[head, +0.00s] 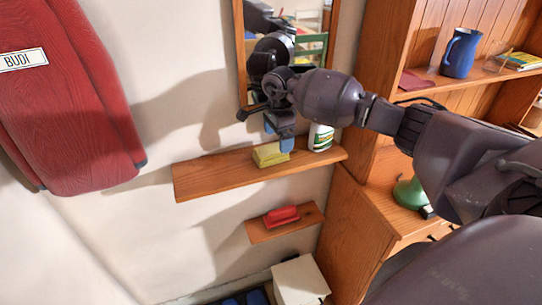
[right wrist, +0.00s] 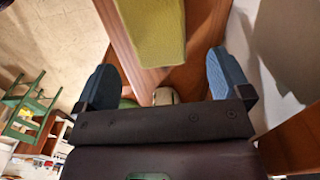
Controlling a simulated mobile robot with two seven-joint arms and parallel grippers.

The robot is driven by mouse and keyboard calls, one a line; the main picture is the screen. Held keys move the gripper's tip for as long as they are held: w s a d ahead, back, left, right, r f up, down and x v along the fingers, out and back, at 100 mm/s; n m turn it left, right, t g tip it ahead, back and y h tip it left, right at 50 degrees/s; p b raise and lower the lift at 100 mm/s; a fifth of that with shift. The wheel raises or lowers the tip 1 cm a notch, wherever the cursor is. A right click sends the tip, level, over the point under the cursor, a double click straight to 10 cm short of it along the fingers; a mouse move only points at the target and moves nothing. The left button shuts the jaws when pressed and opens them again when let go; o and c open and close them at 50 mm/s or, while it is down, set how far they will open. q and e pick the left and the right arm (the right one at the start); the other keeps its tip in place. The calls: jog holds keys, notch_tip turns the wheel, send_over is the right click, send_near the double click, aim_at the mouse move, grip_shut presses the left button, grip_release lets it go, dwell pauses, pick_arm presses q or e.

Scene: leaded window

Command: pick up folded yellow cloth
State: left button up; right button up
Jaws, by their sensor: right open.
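The folded yellow cloth (head: 268,154) lies on a wooden wall shelf (head: 205,180) in the head view. My right gripper (head: 279,137) is beside it, its blue fingers close to the cloth's right end. In the right wrist view the cloth (right wrist: 155,30) is at the top middle, past the open fingertips of my right gripper (right wrist: 164,78), with nothing between them. One finger hides part of the cloth in the head view; whether they touch is unclear. My left gripper is out of view.
A wood-framed mirror (head: 241,50) hangs above. A lower shelf holds a red object (head: 281,215). A wooden cabinet (head: 365,205) stands at right. The shelf's left part is clear.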

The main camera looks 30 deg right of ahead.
aim_at(276, 148)
jog(key=f, duration=0.1)
jog(key=f+b, duration=0.1)
jog(key=f, duration=0.2)
jog(key=shift+a, duration=0.35)
jog(key=shift+f+b, duration=0.35)
jog(key=c, duration=1)
jog(key=shift+r, duration=0.15)
